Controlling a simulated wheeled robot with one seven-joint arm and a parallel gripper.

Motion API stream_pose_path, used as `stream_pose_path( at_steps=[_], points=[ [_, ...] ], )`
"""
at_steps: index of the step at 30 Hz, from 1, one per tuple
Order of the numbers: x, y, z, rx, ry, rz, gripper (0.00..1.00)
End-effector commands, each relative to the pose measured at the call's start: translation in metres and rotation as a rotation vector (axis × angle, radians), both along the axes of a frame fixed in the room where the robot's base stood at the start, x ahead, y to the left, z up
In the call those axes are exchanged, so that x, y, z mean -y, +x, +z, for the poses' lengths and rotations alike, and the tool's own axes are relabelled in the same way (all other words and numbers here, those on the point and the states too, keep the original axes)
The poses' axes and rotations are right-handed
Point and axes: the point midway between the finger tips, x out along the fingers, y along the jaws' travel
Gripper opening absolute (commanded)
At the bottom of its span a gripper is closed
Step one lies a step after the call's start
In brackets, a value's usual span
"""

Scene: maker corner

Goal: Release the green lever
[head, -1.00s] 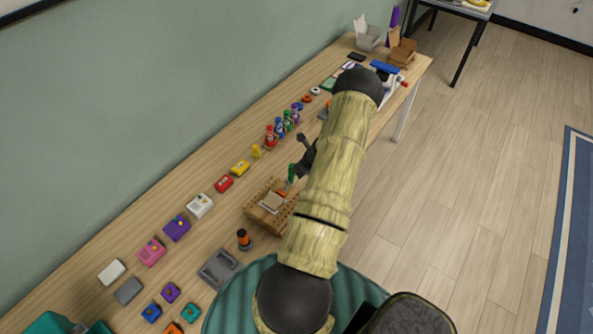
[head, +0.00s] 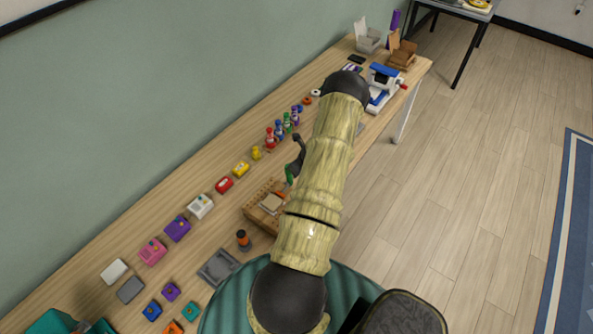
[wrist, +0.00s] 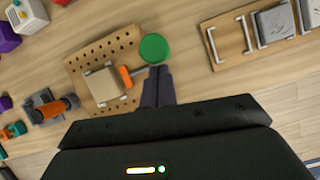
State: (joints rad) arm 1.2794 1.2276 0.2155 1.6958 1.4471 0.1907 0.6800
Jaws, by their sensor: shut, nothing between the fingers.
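The green lever (wrist: 154,48) shows as a round green end at the edge of a perforated wooden board (wrist: 78,64) in the wrist view. A metal bar runs from beside it to an orange piece (wrist: 125,77) at a beige block (wrist: 103,84) on the board. In the head view the green lever (head: 289,173) is small and partly hidden by my arm. My gripper (wrist: 158,72) is shut and empty, its fingertips just below the green end in the wrist view. I cannot tell whether they touch it.
A wooden board with metal handles (wrist: 228,52) lies right of the lever in the wrist view. An orange-and-black tool (wrist: 50,108) stands to the left. Coloured boxes and small bottles (head: 270,137) line the wall side of the table.

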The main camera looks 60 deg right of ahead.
Motion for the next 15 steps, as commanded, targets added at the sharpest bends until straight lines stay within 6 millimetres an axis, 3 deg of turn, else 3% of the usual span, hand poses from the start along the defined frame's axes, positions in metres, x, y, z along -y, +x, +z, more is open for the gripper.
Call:
stream_pose_path(
  at_steps=[1,3,8,15],
  points=[
    [0.001,0.01,0.007,0.021,-0.005,0.007,0.0],
    [0.001,0.01,0.009,0.022,-0.006,0.007,0.0],
    [0.001,0.009,0.026,0.021,-0.007,0.009,0.0],
    [-0.003,-0.002,0.068,0.012,-0.004,0.009,0.0]
  ],
)
